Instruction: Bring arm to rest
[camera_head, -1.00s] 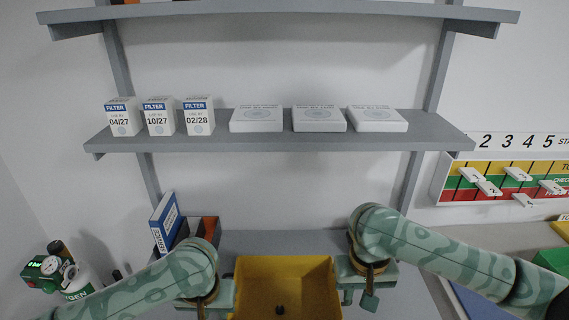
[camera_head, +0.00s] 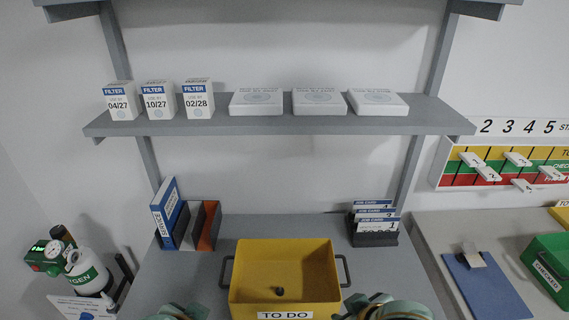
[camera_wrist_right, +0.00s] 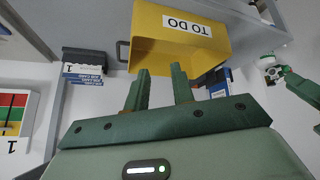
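My right gripper (camera_wrist_right: 160,82) shows in the right wrist view with its two green fingers apart and nothing between them. In the head view the right arm end (camera_head: 382,308) is only partly in frame at the bottom edge, right of the yellow TO DO bin (camera_head: 284,301). My left arm end (camera_head: 178,312) barely shows at the bottom edge, left of the bin; its fingers cannot be made out. The bin also shows in the wrist view (camera_wrist_right: 160,52), beyond the right fingers and apart from them. A small dark thing lies in the bin.
Filter boxes (camera_head: 160,101) and flat white boxes (camera_head: 318,102) stand on the shelf (camera_head: 280,126). Binders (camera_head: 168,212) and a card holder (camera_head: 374,240) stand behind the bin. A blue clipboard (camera_head: 488,290) and green crate (camera_head: 553,265) lie right. An oxygen cylinder (camera_head: 88,272) is left.

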